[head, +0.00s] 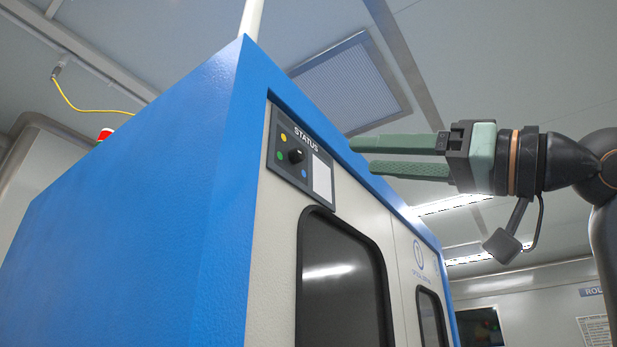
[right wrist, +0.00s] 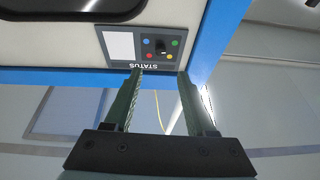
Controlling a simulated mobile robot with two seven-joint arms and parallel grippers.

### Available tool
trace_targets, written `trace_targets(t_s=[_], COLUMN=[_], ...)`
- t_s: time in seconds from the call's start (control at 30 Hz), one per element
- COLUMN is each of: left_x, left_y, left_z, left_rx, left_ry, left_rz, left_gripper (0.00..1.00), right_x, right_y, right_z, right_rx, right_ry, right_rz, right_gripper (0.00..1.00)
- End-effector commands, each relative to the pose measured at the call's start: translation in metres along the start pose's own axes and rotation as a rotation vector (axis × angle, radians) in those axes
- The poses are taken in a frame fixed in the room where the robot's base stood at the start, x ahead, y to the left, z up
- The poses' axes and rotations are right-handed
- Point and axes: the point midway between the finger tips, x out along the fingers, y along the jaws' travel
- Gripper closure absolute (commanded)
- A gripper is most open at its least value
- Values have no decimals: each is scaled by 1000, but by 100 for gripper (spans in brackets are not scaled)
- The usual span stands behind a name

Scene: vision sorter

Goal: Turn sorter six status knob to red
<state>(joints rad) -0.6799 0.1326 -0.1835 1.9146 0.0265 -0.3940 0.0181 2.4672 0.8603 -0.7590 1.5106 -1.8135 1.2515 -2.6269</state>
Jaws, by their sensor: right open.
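The sorter's STATUS panel (head: 318,150) is a dark plate with a white label, high on the blue-framed machine's front. Its small black knob (head: 296,156) sits among coloured dots; yellow, green and blue show in the head view, and red is not clear there. In the right wrist view the panel (right wrist: 118,46) appears upside down, with the knob (right wrist: 161,47) between the dots; which way it points I cannot tell. My right gripper (head: 361,155) is open and empty, right of the panel in the head view. In the wrist view its fingertips (right wrist: 160,73) flank the knob's column, apart from it. My left gripper is out of view.
The blue and white sorter cabinet (head: 170,190) fills the left, with a dark window (head: 340,275) below the panel. A blue frame edge (right wrist: 85,77) borders the front beside the panel. The space around my right gripper looks clear.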

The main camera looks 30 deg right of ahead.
Motion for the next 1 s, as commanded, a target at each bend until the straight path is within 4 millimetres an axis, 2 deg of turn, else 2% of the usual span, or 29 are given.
trace_targets(t_s=[0.03,0.2,0.43,0.6,0.9,1.0], left_x=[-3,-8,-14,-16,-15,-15], left_y=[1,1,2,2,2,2], left_z=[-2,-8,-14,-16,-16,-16], left_rx=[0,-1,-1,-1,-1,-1], left_ry=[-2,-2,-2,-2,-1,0], left_rz=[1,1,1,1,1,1], left_gripper=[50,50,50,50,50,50], right_x=[12,49,86,98,99,99], right_y=[0,-1,0,0,0,0], right_z=[-1,-1,-1,0,0,0], right_rx=[0,1,0,-1,-1,-1], right_ry=[-4,-5,-3,0,0,0], right_rz=[0,-1,0,1,1,1], right_gripper=[44,44,44,44,44,54])
